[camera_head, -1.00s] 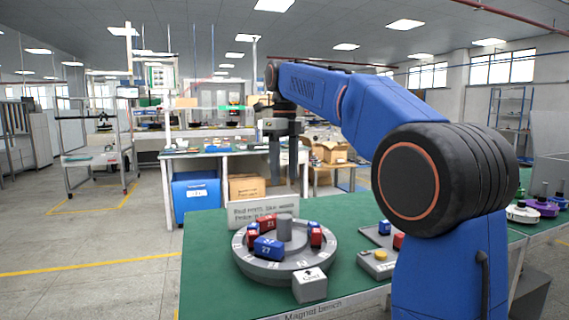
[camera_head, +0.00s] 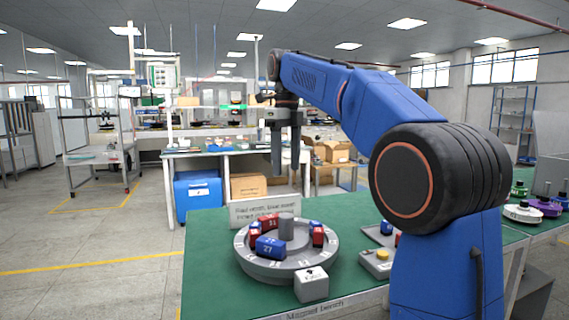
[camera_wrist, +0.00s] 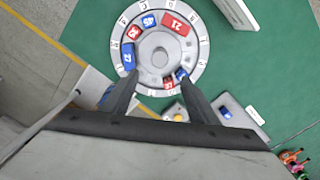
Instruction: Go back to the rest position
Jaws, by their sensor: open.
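My gripper (camera_head: 285,150) hangs pointing down above the green magnet bench (camera_head: 205,270), high over the round grey hub (camera_head: 285,265). Its two fingers are apart with nothing between them. In the wrist view my gripper (camera_wrist: 160,92) is also open, with the hub (camera_wrist: 158,55) below and beyond the fingertips. The hub carries red and blue magnet blocks around its central post, among them a blue block (camera_head: 270,246) at the front. The wrist view shows a red block marked 21 (camera_wrist: 175,23) and a blue one beside it (camera_wrist: 148,21). The fingers partly cover the hub's near side.
A white sign (camera_head: 265,212) stands behind the hub and a small grey block (camera_head: 312,284) in front. A grey box with a yellow button (camera_head: 378,262) and a tray with blocks (camera_head: 386,228) lie to the right. Air around my gripper is clear.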

